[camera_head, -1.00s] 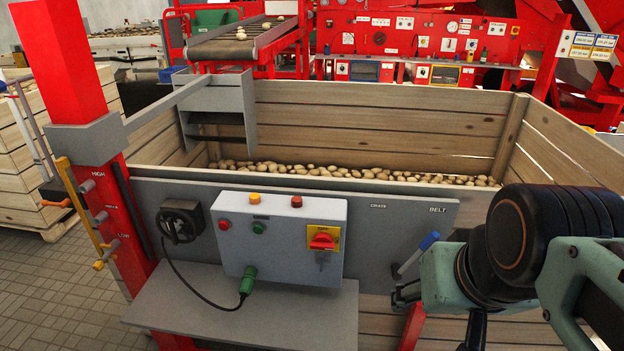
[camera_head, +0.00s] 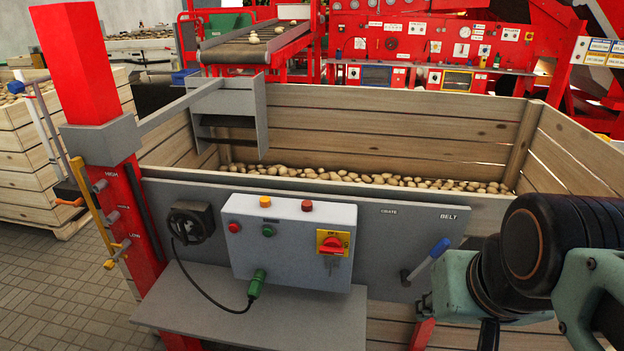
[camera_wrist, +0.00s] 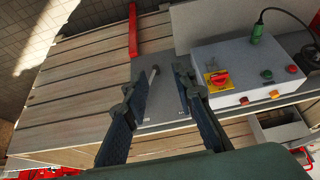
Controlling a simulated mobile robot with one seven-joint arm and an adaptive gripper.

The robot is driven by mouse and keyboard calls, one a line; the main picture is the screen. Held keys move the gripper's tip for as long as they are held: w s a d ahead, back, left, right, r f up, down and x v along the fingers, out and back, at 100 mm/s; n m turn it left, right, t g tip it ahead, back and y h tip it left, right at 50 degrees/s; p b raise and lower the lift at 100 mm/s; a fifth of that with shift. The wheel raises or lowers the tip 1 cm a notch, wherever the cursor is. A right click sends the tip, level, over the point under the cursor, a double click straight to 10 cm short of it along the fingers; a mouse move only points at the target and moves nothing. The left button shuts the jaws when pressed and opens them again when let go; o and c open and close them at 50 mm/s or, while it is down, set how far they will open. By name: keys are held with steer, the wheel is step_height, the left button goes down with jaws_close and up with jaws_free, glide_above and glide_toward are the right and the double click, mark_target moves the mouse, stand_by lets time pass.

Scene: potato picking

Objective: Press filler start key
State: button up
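A grey control box (camera_head: 290,250) is mounted on the grey panel of the potato crate stand. Its front carries a red button (camera_head: 234,228), a green button (camera_head: 267,231) and a red rotary switch (camera_head: 332,245) on a yellow plate. An orange button (camera_head: 265,201) and a red button (camera_head: 307,205) sit on its top. No label reading filler start is legible. In the wrist view my gripper (camera_wrist: 156,80) is open and empty, its two dark fingers apart. The control box (camera_wrist: 238,62) lies to the right of the fingers there, with the green button (camera_wrist: 266,74) clear of them.
A blue-handled lever (camera_head: 438,250) by the BELT label stands right of the box; it also shows between my fingers in the wrist view (camera_wrist: 153,74). A green plug (camera_head: 257,284) with a cable hangs below the box over a grey shelf (camera_head: 250,320). A red post (camera_head: 85,90) rises at left.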

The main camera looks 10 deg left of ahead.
jaws_close()
stand_by(1.1)
